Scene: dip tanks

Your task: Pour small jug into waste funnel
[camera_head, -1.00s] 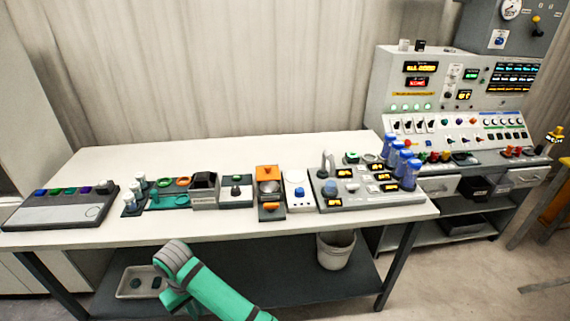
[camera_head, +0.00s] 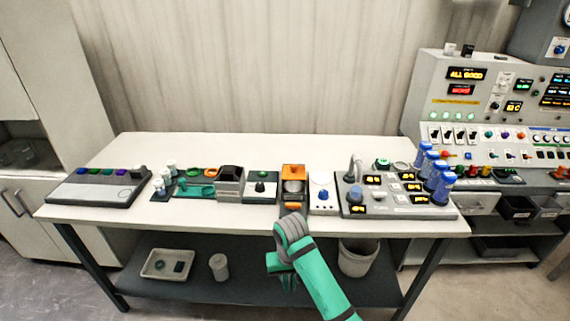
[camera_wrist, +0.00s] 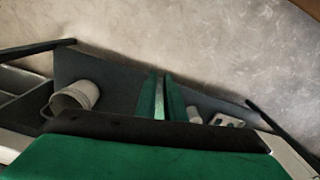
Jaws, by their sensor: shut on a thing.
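My gripper (camera_wrist: 160,88) shows in the wrist view as two green fingers close together, pointing at the floor beyond the table. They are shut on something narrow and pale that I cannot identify. In the head view my gripper (camera_head: 284,280) is low in front of the table, partly hidden by my own wrist, and its load cannot be made out. I cannot pick out the small jug for certain. No waste funnel can be clearly recognised in either view.
The white table (camera_head: 250,148) carries a row of devices, with blue-capped bottles (camera_head: 440,184) at its right end. The lower shelf (camera_head: 205,291) holds a tray (camera_head: 152,273), a white cup (camera_head: 219,268) and a white bucket (camera_head: 357,262). A control panel (camera_head: 450,98) stands at right.

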